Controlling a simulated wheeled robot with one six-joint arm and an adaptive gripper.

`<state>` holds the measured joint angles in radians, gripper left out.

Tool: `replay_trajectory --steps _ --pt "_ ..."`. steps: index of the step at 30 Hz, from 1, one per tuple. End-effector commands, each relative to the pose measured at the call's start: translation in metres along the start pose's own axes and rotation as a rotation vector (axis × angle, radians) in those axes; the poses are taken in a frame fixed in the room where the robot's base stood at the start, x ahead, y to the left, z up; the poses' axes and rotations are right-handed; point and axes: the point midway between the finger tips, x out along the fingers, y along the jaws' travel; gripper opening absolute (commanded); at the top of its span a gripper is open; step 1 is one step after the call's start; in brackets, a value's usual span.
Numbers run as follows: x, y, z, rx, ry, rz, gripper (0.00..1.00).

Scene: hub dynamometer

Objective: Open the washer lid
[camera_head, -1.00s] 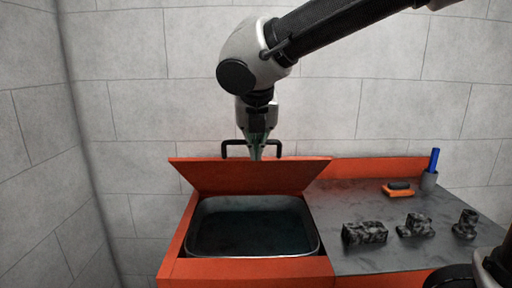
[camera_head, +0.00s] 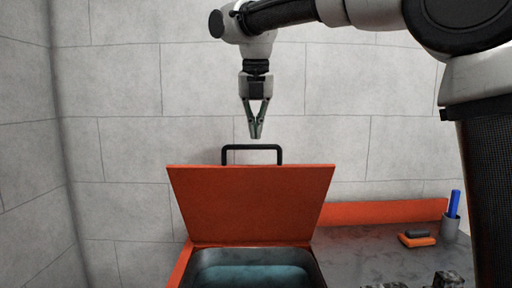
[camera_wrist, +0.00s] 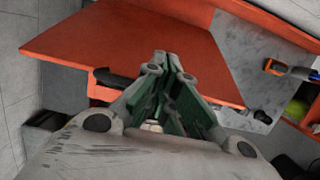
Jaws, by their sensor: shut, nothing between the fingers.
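The orange washer lid (camera_head: 250,204) stands raised and tilted back at the rear of the washer. Its black bar handle (camera_head: 251,149) shows along the lid's top edge. The washer's basin (camera_head: 252,272) is uncovered below, with dark bluish contents, and its front is cut off by the picture's lower edge. My gripper (camera_head: 256,136) points down above the handle, apart from it, with its fingertips together and nothing between them. In the wrist view, my gripper (camera_wrist: 172,92) appears in front of the orange lid (camera_wrist: 130,50), and the handle (camera_wrist: 115,78) is partly hidden by a finger.
A grey worktop (camera_head: 370,255) adjoins the washer on the right. It holds a cup with a blue item (camera_head: 453,212), an orange-and-dark block (camera_head: 417,239) and dark metal parts (camera_head: 447,281). A tiled wall (camera_head: 130,100) stands behind.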

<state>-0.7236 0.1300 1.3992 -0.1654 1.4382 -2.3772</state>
Motion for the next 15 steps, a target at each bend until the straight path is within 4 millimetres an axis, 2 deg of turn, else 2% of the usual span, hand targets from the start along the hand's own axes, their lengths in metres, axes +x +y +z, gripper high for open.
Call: replay_trajectory --steps 3,6,10,15 --pt "-0.002 0.000 0.026 0.004 -0.001 0.000 0.00" --pt "-0.002 0.001 0.041 0.002 0.000 -0.001 0.00" --pt "-0.003 0.001 0.053 0.002 -0.001 0.000 0.00" --pt "-0.003 0.001 0.056 0.001 0.000 0.000 0.00"
